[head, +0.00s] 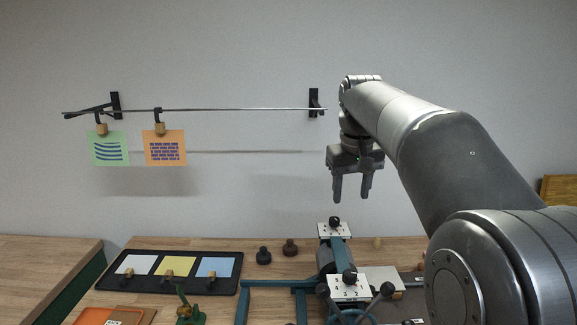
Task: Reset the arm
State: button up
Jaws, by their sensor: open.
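My gripper (352,196) hangs from my grey arm in the head view, right of the middle. Its two dark fingers point down and stand apart with nothing between them. It is in the air in front of the wall, above a press-like device (335,258) with a roller, white plates and black knobs. The gripper touches nothing that I can see. My arm comes in from the lower right and hides part of the table behind it.
A metal rail (230,109) on the wall carries a green card (109,149) and an orange card (165,148) on clips. A black tray (140,282) with white, yellow and blue cards lies on the wooden table (210,248). Two dark knobs (264,256) stand beside it.

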jog(key=s+f+t, duration=0.1)
jog(key=s+f, duration=0.4)
jog(key=s, duration=0.4)
jog(key=s+f+m+t, duration=0.1)
jog(key=s+f, duration=0.4)
jog(key=s, duration=0.4)
jog(key=s+d+f+m+t, duration=0.1)
jog(key=s+f, duration=0.5)
jog(key=s, duration=0.4)
jog(key=shift+t, duration=0.3)
jog(key=shift+r, duration=0.1)
dwell(0.8)
